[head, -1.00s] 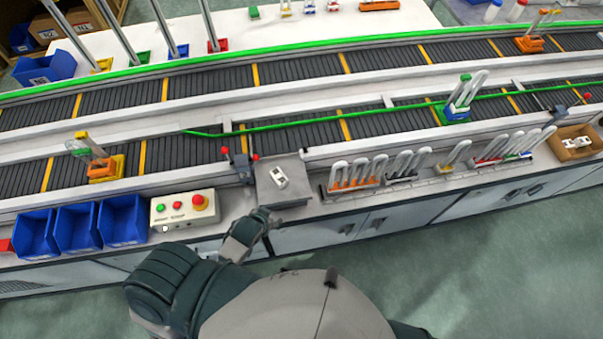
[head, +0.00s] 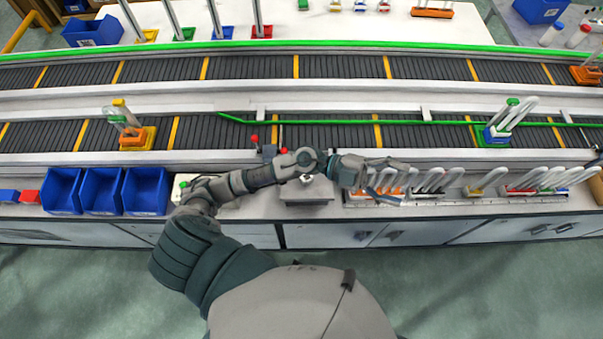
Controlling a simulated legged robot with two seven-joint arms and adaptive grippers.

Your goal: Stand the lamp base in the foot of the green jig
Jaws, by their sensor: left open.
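The green jig (head: 480,138) stands on the near conveyor at the right, with pale upright tubes and a blue part on it. My left arm reaches right across the bench. Its gripper (head: 398,180) is open at the left end of the rack (head: 430,200) of white-tubed pieces in coloured holders, overlapping the orange ones in the picture. I cannot tell whether it touches one. I cannot tell for sure which piece is the lamp base. A small white part (head: 306,179) lies on the grey plate (head: 308,193), mostly hidden by my left arm. My right gripper is not in view.
Blue bins (head: 103,190) stand at the left of the bench. An orange and yellow jig (head: 137,137) sits on the near conveyor at the left. A green rail (head: 350,122) runs along the conveyor.

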